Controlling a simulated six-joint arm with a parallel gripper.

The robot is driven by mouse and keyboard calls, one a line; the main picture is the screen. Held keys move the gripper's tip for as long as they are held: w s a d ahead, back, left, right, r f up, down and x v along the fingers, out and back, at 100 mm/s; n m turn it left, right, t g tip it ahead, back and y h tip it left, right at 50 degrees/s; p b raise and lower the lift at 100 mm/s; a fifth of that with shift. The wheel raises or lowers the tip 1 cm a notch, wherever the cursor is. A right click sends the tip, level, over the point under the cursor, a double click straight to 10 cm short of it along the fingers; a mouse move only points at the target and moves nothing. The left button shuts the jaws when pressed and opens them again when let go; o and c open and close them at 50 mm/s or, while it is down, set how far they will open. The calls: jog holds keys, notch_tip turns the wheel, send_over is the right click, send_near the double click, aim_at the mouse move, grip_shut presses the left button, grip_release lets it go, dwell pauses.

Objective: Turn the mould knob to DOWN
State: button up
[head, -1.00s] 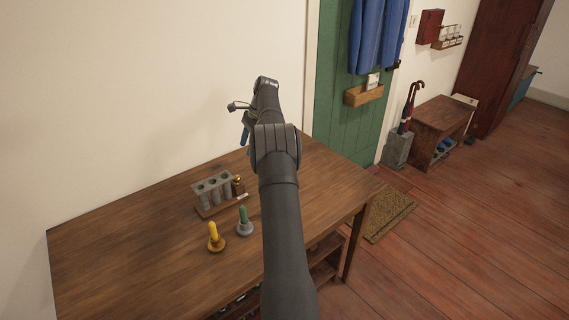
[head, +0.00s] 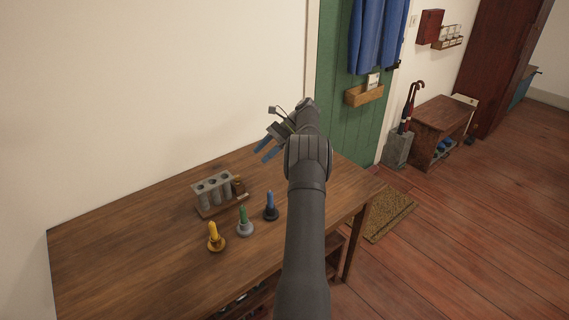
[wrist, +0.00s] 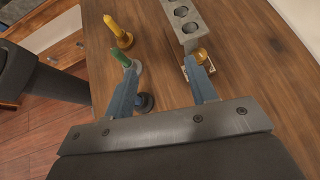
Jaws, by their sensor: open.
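The mould (head: 212,190) is a grey block with several round holes on a wooden base, standing on the table. It also shows at the top of the wrist view (wrist: 181,17). A small brass knob (head: 238,185) sits at its right end, with a pale label plate below it. In the wrist view the knob (wrist: 201,56) is just beyond the right fingertip. Which way the knob points and the label's text are too small to tell. My gripper (head: 260,145) is open and empty, held above the table. In the wrist view its blue fingers (wrist: 160,68) are spread apart.
Yellow (head: 214,232), green (head: 244,216) and blue (head: 270,200) candles stand in holders on the table (head: 130,250) in front of the mould. The wall is close behind the table. The table's left part is clear. A doormat (head: 391,214) lies on the floor at right.

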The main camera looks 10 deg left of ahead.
jog(key=s+d+y, duration=0.1)
jog(key=d+y, duration=0.1)
send_over(236, 177)
jog(key=w+d, duration=0.1)
jog(key=d, duration=0.1)
notch_tip(236, 177, down, 7)
jog(key=f, duration=0.4)
jog(key=shift+w+a+f, duration=0.1)
jog(key=shift+w+f, duration=0.15)
jog(key=shift+f, duration=0.15)
jog(key=shift+r, duration=0.15)
jog(key=shift+m, duration=0.3)
jog(key=shift+s+m+t+y, duration=0.2)
jog(key=shift+m+t+y, duration=0.4)
jog(key=shift+m+t, duration=0.2)
jog(key=shift+s+d+m+t+y, duration=0.1)
jog(key=shift+s+m+t+y, duration=0.15)
jog(key=shift+m+t, duration=0.9)
jog(key=shift+s+d+m+t+y, duration=0.15)
jog(key=shift+m+t+y, duration=0.1)
jog(key=shift+m+t, duration=0.85)
jog(key=v, duration=1.7)
jog(key=shift+d, duration=0.15)
